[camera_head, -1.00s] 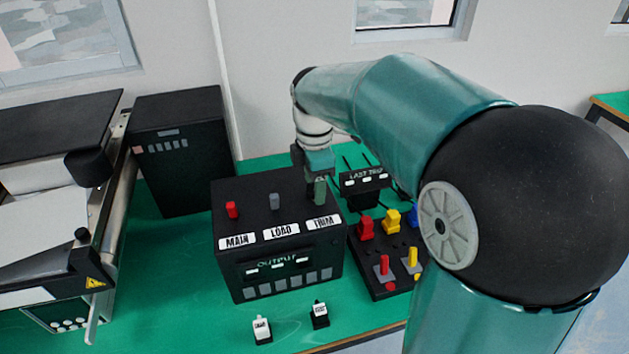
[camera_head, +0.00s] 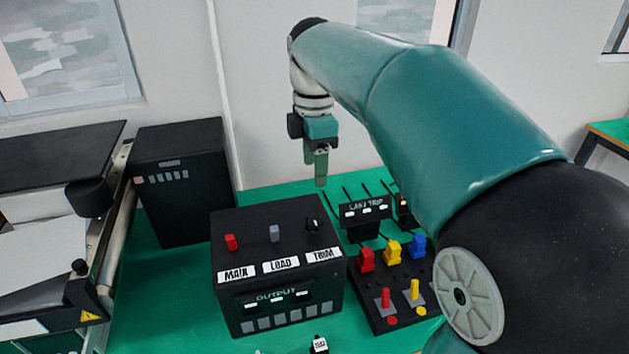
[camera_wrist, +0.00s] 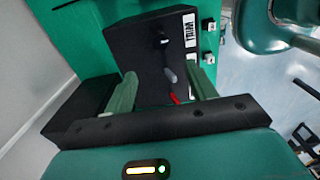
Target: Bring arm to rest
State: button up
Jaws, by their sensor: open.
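My gripper (camera_head: 319,168) hangs in the air above the back right of the black control box, pointing down, with nothing in it. In the wrist view its two green fingers (camera_wrist: 165,88) stand apart. The control box (camera_head: 275,215) has a red switch (camera_head: 231,242), a grey switch (camera_head: 274,233) and a black knob (camera_head: 313,225), above labels MAIN, LOAD and TRIM. The gripper is apart from the knob. In the wrist view the box (camera_wrist: 140,50) lies below the fingers.
A panel of coloured levers (camera_head: 393,290) stands right of the box, with a LAST TRIP unit (camera_head: 366,208) behind it. A tall black cabinet (camera_head: 182,190) and a conveyor machine (camera_head: 100,240) stand left. Green table shows between them. The air around the gripper is clear.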

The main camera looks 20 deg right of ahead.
jog(key=shift+r, duration=0.35)
jog(key=s+f+m+t, duration=0.2)
jog(key=s+f+m, duration=0.3)
jog(key=s+m, duration=0.4)
jog(key=s+f+m+t, duration=0.3)
jog(key=s+f+m, duration=0.2)
jog(key=s+m, duration=0.4)
jog(key=shift+s+t, duration=0.3)
jog(key=shift+s, duration=0.3)
dwell(0.7)
